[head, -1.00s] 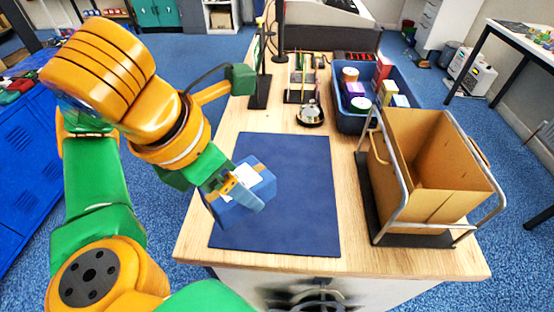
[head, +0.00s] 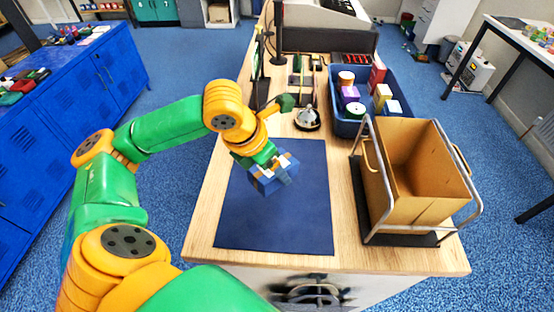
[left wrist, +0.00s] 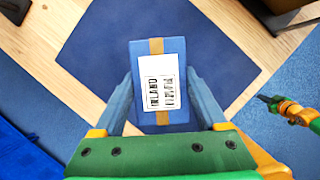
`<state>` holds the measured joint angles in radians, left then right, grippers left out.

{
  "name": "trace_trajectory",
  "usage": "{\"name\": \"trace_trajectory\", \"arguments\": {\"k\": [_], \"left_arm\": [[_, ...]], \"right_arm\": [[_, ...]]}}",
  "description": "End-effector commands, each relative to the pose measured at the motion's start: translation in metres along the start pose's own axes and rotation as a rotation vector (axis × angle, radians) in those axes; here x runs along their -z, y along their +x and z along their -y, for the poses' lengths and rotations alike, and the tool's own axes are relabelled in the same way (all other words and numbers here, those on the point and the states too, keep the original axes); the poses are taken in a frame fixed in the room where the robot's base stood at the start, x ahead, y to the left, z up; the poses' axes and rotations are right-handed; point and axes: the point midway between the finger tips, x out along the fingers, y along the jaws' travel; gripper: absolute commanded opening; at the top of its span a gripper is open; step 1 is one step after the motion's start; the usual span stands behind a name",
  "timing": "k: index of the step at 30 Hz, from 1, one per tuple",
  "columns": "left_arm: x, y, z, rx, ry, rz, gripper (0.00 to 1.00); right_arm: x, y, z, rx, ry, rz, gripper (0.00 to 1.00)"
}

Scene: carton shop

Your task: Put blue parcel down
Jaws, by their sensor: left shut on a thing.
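The blue parcel (head: 268,182) is a small box with a tan tape band and a white printed label. It is held over the upper part of the dark blue mat (head: 275,225) on the wooden counter. My left gripper (head: 284,172) is shut on it. In the left wrist view the parcel (left wrist: 152,62) sits between the two fingers of the gripper (left wrist: 163,92), label facing the camera. The mat (left wrist: 210,35) shows behind it. I cannot tell whether the parcel touches the mat.
An open cardboard carton (head: 405,205) stands in a metal frame at the right. A blue bin (head: 347,127) of small boxes and rolls is behind it. A bell (head: 307,119) stands beyond the mat's far edge. The mat's near part is bare.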

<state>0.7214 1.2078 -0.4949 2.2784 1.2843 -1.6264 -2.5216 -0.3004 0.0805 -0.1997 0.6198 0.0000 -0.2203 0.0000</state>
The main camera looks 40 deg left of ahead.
Motion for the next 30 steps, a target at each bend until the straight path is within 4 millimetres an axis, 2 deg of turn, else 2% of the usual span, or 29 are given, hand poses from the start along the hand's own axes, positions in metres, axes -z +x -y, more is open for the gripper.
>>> {"name": "trace_trajectory", "arguments": {"k": [1, 6, 10, 12, 20, 21, 24, 30], "left_arm": [[-0.001, 0.010, -0.002, 0.002, -0.003, -0.003, 0.04], [-0.008, 0.033, -0.009, 0.002, -0.003, -0.003, 0.04], [0.001, 0.056, -0.010, 0.001, 0.000, -0.006, 0.04], [0.003, 0.062, -0.010, 0.000, 0.001, -0.002, 0.04], [0.003, 0.063, -0.010, 0.000, 0.001, 0.001, 0.04], [0.004, 0.064, -0.010, 0.000, 0.001, -0.001, 0.77], [0.004, 0.064, -0.010, 0.000, 0.001, 0.000, 1.00], [0.003, 0.063, -0.010, 0.000, 0.001, 0.000, 1.00]], "right_arm": [[0.000, 0.001, 0.000, 0.000, 0.000, 0.000, 0.00], [0.000, 0.001, 0.000, 0.000, 0.000, -0.001, 0.00], [0.001, -0.002, 0.000, 0.000, 0.000, -0.001, 0.00], [0.001, -0.002, 0.000, 0.000, 0.000, -0.001, 0.00], [0.001, -0.001, 0.000, 0.000, 0.000, -0.001, 0.00], [0.001, -0.001, 0.000, 0.000, 0.000, -0.001, 0.00], [0.001, -0.001, 0.000, 0.000, 0.000, -0.001, 0.00], [0.001, -0.001, 0.000, 0.000, 0.000, -0.001, 0.00]]}}
